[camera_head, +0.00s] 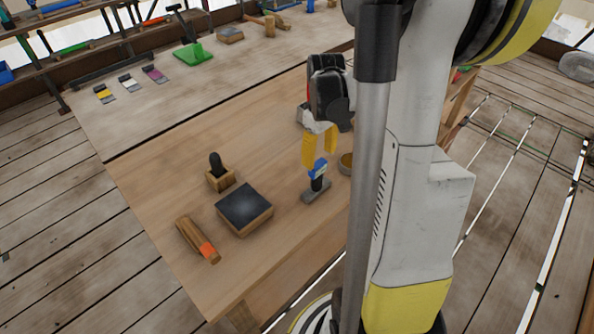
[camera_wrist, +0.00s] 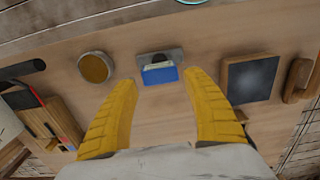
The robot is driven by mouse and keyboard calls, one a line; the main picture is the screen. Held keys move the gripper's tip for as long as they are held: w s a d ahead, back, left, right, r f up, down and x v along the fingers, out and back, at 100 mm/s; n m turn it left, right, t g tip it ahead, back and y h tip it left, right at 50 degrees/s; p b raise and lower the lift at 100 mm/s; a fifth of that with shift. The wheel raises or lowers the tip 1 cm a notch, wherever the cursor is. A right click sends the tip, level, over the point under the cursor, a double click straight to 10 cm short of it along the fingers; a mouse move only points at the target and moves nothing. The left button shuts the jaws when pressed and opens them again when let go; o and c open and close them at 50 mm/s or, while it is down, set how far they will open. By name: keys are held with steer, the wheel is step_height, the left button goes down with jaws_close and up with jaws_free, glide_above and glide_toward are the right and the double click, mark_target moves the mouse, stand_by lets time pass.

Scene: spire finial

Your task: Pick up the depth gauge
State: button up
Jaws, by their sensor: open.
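The depth gauge (camera_head: 316,193) stands on the wooden workbench, with a flat grey base, a dark stem and a blue upper part. In the wrist view its blue part (camera_wrist: 160,76) and grey base show ahead of the fingers, roughly centred between them. My gripper (camera_head: 319,157) has yellow fingers and is open and empty. It hangs from above with its fingertips close to the gauge's blue top. In the wrist view my gripper (camera_wrist: 163,84) has a finger on each side. I cannot tell whether either finger touches the gauge.
A round dish (camera_wrist: 95,67) stands on the gauge's other side. A tool holder (camera_wrist: 50,122) is at the wrist view's left.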

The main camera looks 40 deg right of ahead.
mark_target(317, 177)
step_height(317, 177, down, 10)
steer(key=b, duration=0.4)
steer(key=shift+w+r, duration=0.1)
steer(key=shift+r, duration=0.25)
jaws_close()
